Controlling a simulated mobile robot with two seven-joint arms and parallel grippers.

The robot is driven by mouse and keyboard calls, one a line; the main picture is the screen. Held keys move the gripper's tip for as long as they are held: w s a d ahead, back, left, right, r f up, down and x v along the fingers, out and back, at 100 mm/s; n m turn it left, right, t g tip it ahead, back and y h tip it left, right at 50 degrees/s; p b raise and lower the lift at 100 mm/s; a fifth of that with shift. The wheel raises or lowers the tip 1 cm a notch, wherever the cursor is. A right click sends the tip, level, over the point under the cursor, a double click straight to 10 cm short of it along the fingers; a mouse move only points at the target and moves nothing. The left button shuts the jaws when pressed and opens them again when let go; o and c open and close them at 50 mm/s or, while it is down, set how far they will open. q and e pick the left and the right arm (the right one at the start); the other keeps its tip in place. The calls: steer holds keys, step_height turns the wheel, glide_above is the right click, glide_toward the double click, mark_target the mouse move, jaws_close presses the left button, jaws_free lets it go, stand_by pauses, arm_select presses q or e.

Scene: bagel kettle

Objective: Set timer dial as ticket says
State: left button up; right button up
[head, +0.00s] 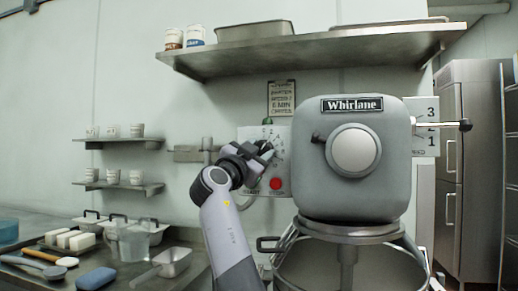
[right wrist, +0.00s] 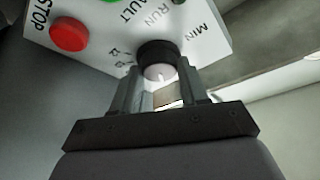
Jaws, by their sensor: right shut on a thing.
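The timer dial (right wrist: 157,58), a black knob with a pale grey face, sits on the white control panel (right wrist: 207,45) near the letters MIN. My right gripper (right wrist: 160,82) is shut on the dial, with one finger on each side. In the head view, my right gripper (head: 264,151) is at the panel (head: 248,134) and hides the dial. The ticket (head: 281,98) hangs on the wall above; its larger line seems to read 6 MIN, and the rest is too small to read. My left gripper is not in view.
A red STOP button (right wrist: 69,34) is beside the dial on the panel. The grey Whirlane mixer (head: 400,165) stands close on the right, above its bowl (head: 350,265). A counter with tubs and brushes lies at lower left.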

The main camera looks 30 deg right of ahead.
steer(key=m, duration=0.1)
steer(key=m+g+p, duration=0.1)
steer(key=m, duration=0.1)
steer(key=m+g+p, duration=0.1)
steer(key=shift+r+m, duration=0.3)
steer(key=shift+m, duration=0.1)
steer(key=shift+m+g+p, duration=0.4)
steer(key=shift+m+p, duration=0.35)
steer(key=shift+m, duration=0.25)
steer(key=shift+w+m+g+y+p, duration=0.1)
steer(key=shift+m+g+y+p, duration=0.2)
steer(key=shift+m+p, duration=0.5)
steer(key=shift+m, duration=0.5)
steer(key=shift+f, duration=0.1)
steer(key=o, duration=1)
steer(key=shift+o, duration=0.2)
steer(key=shift+a, duration=0.1)
